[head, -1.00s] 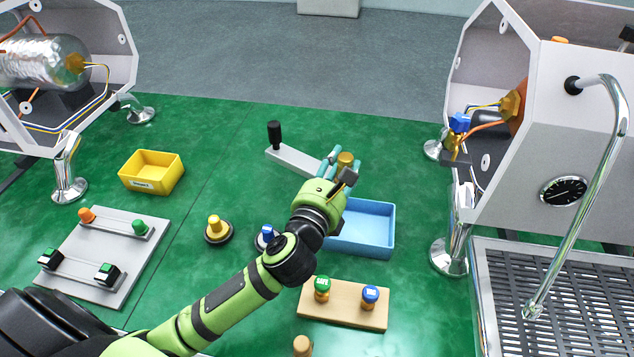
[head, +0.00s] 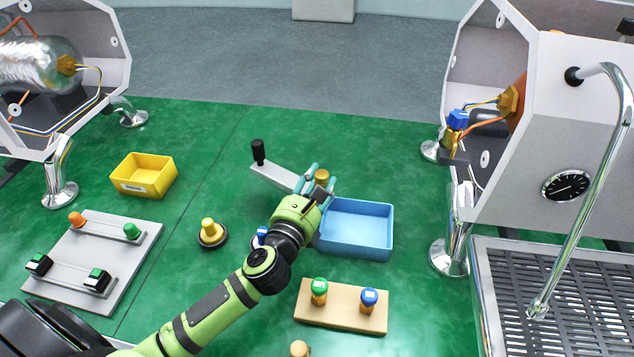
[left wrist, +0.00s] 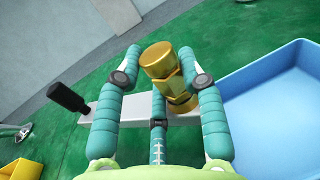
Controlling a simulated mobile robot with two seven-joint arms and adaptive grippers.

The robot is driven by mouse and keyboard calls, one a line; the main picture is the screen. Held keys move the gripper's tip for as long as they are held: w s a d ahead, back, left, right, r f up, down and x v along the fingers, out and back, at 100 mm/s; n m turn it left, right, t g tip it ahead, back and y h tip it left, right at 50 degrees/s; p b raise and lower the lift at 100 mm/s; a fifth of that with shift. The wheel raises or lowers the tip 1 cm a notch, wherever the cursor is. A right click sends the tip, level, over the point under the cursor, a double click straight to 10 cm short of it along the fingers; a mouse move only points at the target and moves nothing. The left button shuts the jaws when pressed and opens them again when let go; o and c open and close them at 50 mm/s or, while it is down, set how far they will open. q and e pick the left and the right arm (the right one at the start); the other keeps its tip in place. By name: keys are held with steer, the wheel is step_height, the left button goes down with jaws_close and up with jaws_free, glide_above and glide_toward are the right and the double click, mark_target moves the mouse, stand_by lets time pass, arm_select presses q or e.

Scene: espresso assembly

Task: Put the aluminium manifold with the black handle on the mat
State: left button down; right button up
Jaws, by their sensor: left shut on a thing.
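The aluminium manifold (head: 276,176) is a flat grey bar with an upright black handle (head: 258,152) at its left end and a brass fitting (head: 322,177) at its right end. My left gripper (head: 316,183) is shut on it at the brass end. In the left wrist view, the teal fingers (left wrist: 160,80) stand on both sides of the brass fitting and partly hide the bar. I cannot tell how high the manifold is above the green surface. The grey mat (head: 82,252) lies at the left, bearing two bars with knobs and switches. My right gripper is not in view.
A blue tray (head: 388,235) is right beside my gripper. A yellow bin (head: 145,188) stands behind the mat. A yellow-topped tamper-like piece (head: 211,240) and a wooden block (head: 340,318) with knobs stand nearer. Machine housings flank both sides. Green surface is clear behind the manifold.

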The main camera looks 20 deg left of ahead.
arm_select(q)
steer(key=c, duration=0.8)
jaws_free()
steer(key=shift+c, duration=0.2)
steer(key=shift+o, duration=0.4)
steer(key=shift+s, duration=0.15)
steer(key=s+b, duration=0.1)
steer(key=s, duration=1)
steer(key=shift+s+d+b, duration=0.15)
steer(key=shift+s+b, duration=0.2)
steer(key=shift+s, duration=0.05)
